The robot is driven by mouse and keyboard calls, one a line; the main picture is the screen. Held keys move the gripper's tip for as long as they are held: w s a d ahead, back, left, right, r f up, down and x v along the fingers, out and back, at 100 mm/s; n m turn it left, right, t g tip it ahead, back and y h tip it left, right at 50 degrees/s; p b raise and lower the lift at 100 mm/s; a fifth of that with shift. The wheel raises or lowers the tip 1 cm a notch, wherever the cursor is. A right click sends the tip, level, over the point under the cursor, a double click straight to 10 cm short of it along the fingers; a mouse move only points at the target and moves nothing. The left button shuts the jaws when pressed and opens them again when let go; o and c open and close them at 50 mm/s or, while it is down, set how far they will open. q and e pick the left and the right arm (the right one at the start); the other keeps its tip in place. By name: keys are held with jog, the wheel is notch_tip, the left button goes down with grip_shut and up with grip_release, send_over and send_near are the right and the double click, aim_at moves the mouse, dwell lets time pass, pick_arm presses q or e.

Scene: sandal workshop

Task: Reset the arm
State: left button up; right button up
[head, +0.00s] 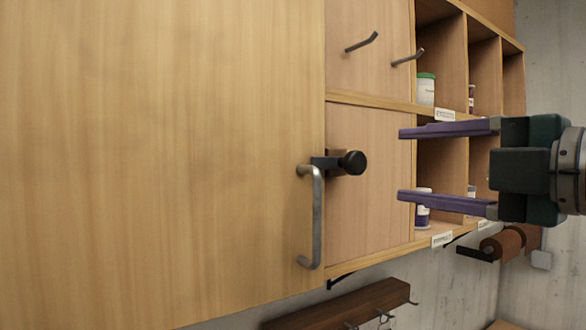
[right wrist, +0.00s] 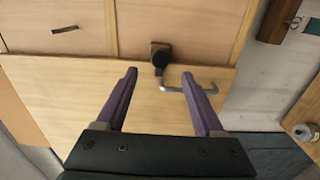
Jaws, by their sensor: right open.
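My right gripper (head: 404,164) comes in from the right in the head view, in front of the wall cabinet's shelf compartments. Its two purple fingers are wide apart with nothing between them. It also shows in the right wrist view (right wrist: 158,78), fingers apart, pointing toward the wooden front with a grey bar handle (right wrist: 188,87). In the head view that handle (head: 317,218) is on the large wooden door (head: 160,150), left of the fingertips and apart from them. My left gripper is not in view.
A black knob (head: 352,162) sticks out beside the handle. Jars (head: 425,89) stand in the compartments.

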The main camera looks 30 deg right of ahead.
jog(key=shift+s, duration=0.15)
dwell(0.4)
jog(key=s+d+f+m+g+h, duration=0.25)
jog(key=f+m, duration=0.25)
jog(key=f, duration=0.3)
jog(key=s+d+f+m+g+h, duration=0.1)
jog(key=s+f+m+g+h, duration=0.15)
jog(key=f+m, duration=0.35)
jog(key=s+a+f+m+g+y, duration=0.4)
jog(key=s+a+f+g, duration=0.5)
jog(key=s+a+f, duration=0.3)
notch_tip(320, 180, down, 3)
jog(key=a+m, duration=0.1)
jog(key=a, duration=0.1)
jog(key=shift+s+a+f+m, duration=0.15)
jog(key=shift+s+a+m, duration=0.15)
jog(key=shift+m, duration=0.1)
